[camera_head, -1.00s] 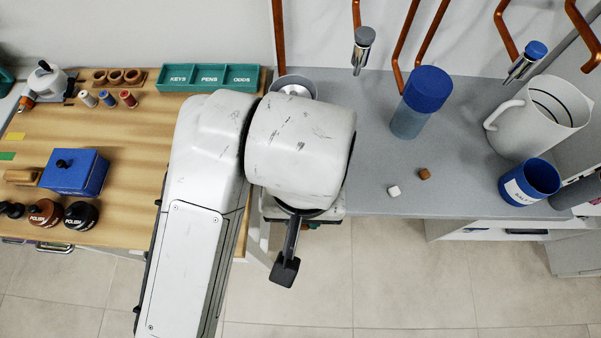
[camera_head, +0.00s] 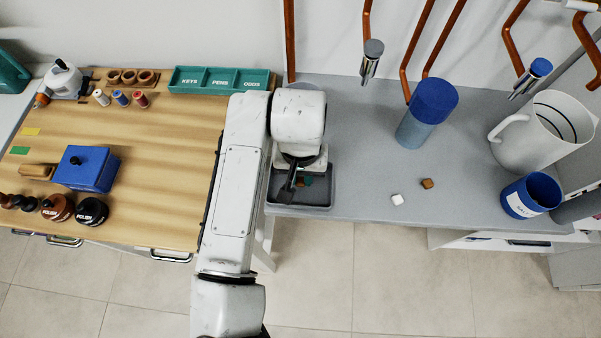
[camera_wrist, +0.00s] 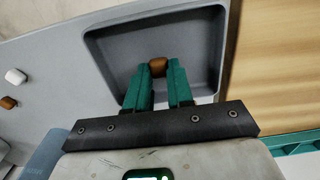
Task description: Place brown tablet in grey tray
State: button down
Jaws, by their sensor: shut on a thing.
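A brown tablet (camera_wrist: 158,67) is between the tips of my gripper's green fingers (camera_wrist: 158,76) in the wrist view. My gripper is shut on it. The grey tray (camera_wrist: 207,32) lies beneath and around the fingertips in that view, with the tablet over its floor. I cannot tell how high the tablet is above the floor. In the head view the grey tray (camera_head: 318,206) is at the counter's left front, with my gripper (camera_head: 304,182) over it, partly hidden by my arm. A second brown tablet (camera_head: 428,183) lies on the counter, also in the wrist view (camera_wrist: 8,102).
A white tablet (camera_head: 397,199) lies beside the second brown one. A blue-lidded jar (camera_head: 427,112), a blue labelled cup (camera_head: 531,195) and a white jug (camera_head: 540,130) stand on the right. The wooden table (camera_head: 160,150) is left of the tray.

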aim_at(301, 179)
jog(key=shift+f, duration=0.6)
jog(key=shift+f, duration=0.15)
jog(key=c, duration=1)
grip_release()
notch_tip(301, 179, up, 12)
jog(key=b, duration=0.1)
jog(key=shift+r, duration=0.2)
